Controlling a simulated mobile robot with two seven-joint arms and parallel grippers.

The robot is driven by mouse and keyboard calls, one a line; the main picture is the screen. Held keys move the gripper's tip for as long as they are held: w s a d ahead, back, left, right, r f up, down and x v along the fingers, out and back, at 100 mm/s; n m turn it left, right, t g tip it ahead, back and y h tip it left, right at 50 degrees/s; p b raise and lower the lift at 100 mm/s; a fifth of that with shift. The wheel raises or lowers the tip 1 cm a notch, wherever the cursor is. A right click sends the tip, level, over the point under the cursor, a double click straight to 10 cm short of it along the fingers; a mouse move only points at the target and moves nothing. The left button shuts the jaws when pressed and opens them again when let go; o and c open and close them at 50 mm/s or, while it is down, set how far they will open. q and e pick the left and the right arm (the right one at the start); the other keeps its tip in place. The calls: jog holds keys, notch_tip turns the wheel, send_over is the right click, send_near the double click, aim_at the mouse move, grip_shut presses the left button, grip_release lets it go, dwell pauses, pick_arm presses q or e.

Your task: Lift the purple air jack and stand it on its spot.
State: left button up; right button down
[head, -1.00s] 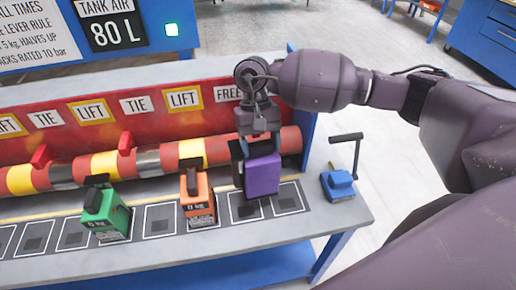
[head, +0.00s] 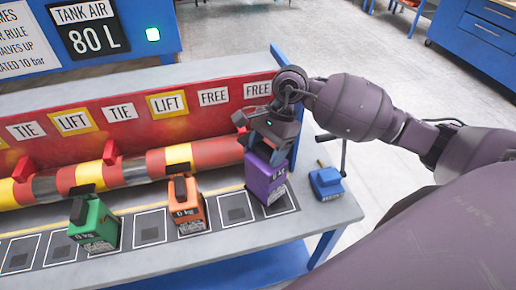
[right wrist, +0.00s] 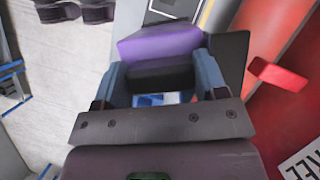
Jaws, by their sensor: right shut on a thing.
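The purple air jack (head: 265,183) is upright at the right end of the row, over the last outlined spot (head: 289,204) on the bench. I cannot tell whether its base touches the bench. My right gripper (head: 266,152) is above it and shut on its top part, which hides the jack's top. In the right wrist view the purple body (right wrist: 160,43) and a dark part show between the two blue-grey fingers (right wrist: 160,80). My left gripper is not in view.
An orange jack (head: 188,210) and a green jack (head: 97,228) stand to the left. A blue device with a lever (head: 326,184) is close on the right, near the bench's end. A striped red-yellow pipe (head: 140,168) runs behind. The outlined spot left of the purple jack (head: 237,208) is empty.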

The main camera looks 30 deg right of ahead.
jog(key=d+m, duration=0.1)
jog(key=d+m+t, duration=0.1)
jog(key=m, duration=0.1)
jog(key=s+d+m+t, duration=0.1)
jog(key=m, duration=0.1)
jog(key=shift+r, duration=0.35)
jog(key=shift+f+b, duration=0.2)
jog(key=shift+b, duration=0.25)
notch_tip(320, 180, down, 5)
jog(key=b, duration=0.3)
jog(key=shift+r+b, duration=0.2)
jog(key=shift+b, duration=0.1)
dwell(0.5)
jog(key=shift+f+b, duration=0.4)
jog(key=shift+f, duration=0.1)
dwell(0.4)
